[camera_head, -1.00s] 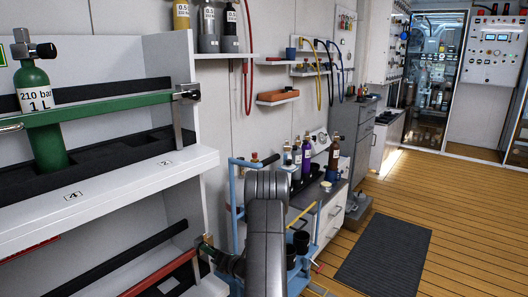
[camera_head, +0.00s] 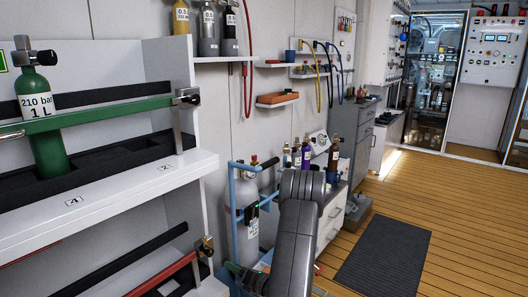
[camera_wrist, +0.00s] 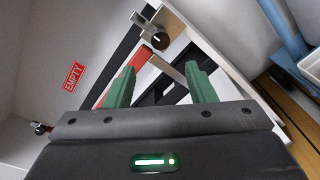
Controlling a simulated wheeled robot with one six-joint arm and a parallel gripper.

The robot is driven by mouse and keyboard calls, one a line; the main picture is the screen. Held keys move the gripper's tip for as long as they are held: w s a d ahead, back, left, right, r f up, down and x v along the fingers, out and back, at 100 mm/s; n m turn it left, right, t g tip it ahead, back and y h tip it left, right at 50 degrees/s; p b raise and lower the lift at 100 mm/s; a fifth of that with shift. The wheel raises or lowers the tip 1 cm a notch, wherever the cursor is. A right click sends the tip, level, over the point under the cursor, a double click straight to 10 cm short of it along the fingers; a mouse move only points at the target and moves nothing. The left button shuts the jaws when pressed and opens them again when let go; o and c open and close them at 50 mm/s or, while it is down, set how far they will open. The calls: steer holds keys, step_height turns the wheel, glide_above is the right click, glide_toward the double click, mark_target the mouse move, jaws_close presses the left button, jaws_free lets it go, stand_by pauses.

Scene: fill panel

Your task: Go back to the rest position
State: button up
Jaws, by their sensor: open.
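My gripper (camera_wrist: 160,84) shows in the wrist view with its two green fingers spread apart and nothing between them. Beyond the fingers are the red bar (camera_wrist: 140,59) and its dark round latch knob (camera_wrist: 160,40) on the lower shelf. In the head view my gripper (camera_head: 243,275) is partly hidden by my grey arm, low in the picture. It is to the right of the red bar (camera_head: 163,276) and apart from the latch (camera_head: 206,247) at the bar's end.
A green cylinder (camera_head: 42,120) stands behind a green bar (camera_head: 100,113) on the upper shelf at left. A blue-framed cart (camera_head: 237,215) stands close behind my arm. Several small bottles stand on a white cabinet (camera_head: 331,222). The wooden floor (camera_head: 450,235) at right is open, with a dark mat (camera_head: 383,258).

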mark_target(211, 253)
steer(key=b+x, duration=0.1)
steer(key=x, duration=1.1)
steer(key=shift+a+f, duration=0.1)
steer(key=shift+f, duration=0.05)
steer(key=shift+w+a+f, duration=0.1)
steer(key=n+b, duration=0.1)
steer(key=n, duration=0.3)
steer(key=shift+b, duration=0.4)
steer(key=n+b, duration=0.1)
steer(key=n, duration=0.3)
steer(key=shift+n+t, duration=0.3)
steer(key=shift+n, duration=0.1)
steer(key=n, duration=0.4)
steer(key=shift+n+p, duration=0.35)
steer(key=shift+n, duration=1.95)
